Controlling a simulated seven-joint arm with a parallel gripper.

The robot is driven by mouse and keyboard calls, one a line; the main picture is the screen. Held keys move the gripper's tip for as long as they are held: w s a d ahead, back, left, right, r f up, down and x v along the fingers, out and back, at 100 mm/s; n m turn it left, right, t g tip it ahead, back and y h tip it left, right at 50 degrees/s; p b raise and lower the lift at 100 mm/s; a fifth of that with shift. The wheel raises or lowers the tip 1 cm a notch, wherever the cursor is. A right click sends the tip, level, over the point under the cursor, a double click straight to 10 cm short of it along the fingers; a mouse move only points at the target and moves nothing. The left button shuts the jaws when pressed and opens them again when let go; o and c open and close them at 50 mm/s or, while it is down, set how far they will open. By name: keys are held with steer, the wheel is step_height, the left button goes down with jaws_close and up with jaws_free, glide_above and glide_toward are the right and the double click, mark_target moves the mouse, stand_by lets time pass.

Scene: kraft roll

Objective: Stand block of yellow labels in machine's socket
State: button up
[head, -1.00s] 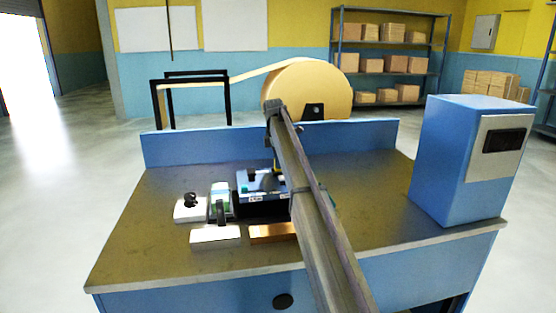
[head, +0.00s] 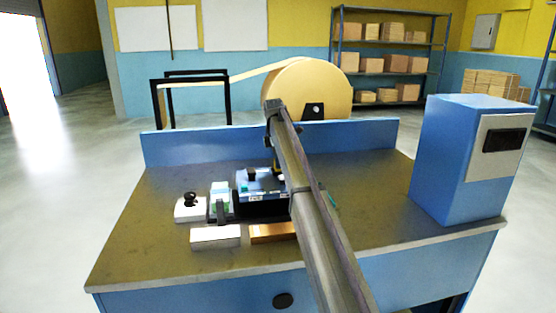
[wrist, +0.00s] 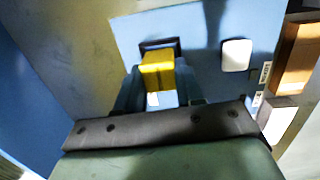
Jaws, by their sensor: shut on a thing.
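In the wrist view the yellow label block (wrist: 157,72) is between the two fingers of my gripper (wrist: 160,93), which is shut on it. A white patch shows on the block's near side. The dark-rimmed socket (wrist: 160,43) is in the machine's pale blue top (wrist: 200,30), and the block's far end overlaps the rim. I cannot tell whether the block has entered it. In the head view the machine (head: 262,203) is a blue-topped black box on the bench. My arm hides much of the gripper there, and the block cannot be made out.
A copper-coloured block (head: 272,233) and a white block (head: 215,237) lie in front of the machine. A black-knobbed white box (head: 189,212) and a green-and-white item (head: 220,190) stand left of it. A tall blue cabinet (head: 460,160) stands right. The bench's left side is clear.

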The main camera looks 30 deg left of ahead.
steer(key=shift+c, duration=0.6)
steer(key=shift+f, duration=0.5)
steer(key=o, duration=1.2)
steer(key=shift+r, duration=0.1)
